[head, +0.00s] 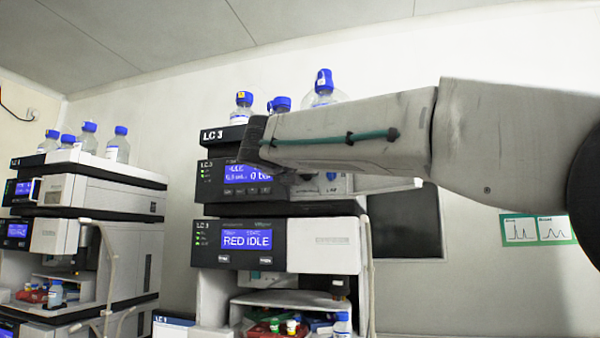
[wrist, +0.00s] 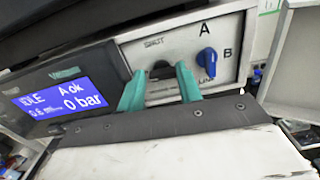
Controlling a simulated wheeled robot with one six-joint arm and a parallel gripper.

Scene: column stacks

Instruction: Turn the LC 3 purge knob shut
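The LC 3 stack (head: 222,210) stands in the middle of the head view. Its pump module shows a blue display (wrist: 68,97) reading IDLE, A ok and 0 bar. In the wrist view a black knob (wrist: 160,69) sits on the pale front panel (wrist: 222,35) below the word SHUT. My gripper (wrist: 161,70) has its two teal fingers apart, one on each side of this knob, with gaps visible. The knob's lower part and its pointing direction are hard to make out. In the head view my arm hides the knob and the fingers.
A blue knob (wrist: 208,62) marked A, B and LINE is close to the right finger. Blue-capped bottles (head: 280,104) stand on top of the stack. A module below (head: 246,240) reads RED IDLE. Another stack (head: 95,205) stands at left.

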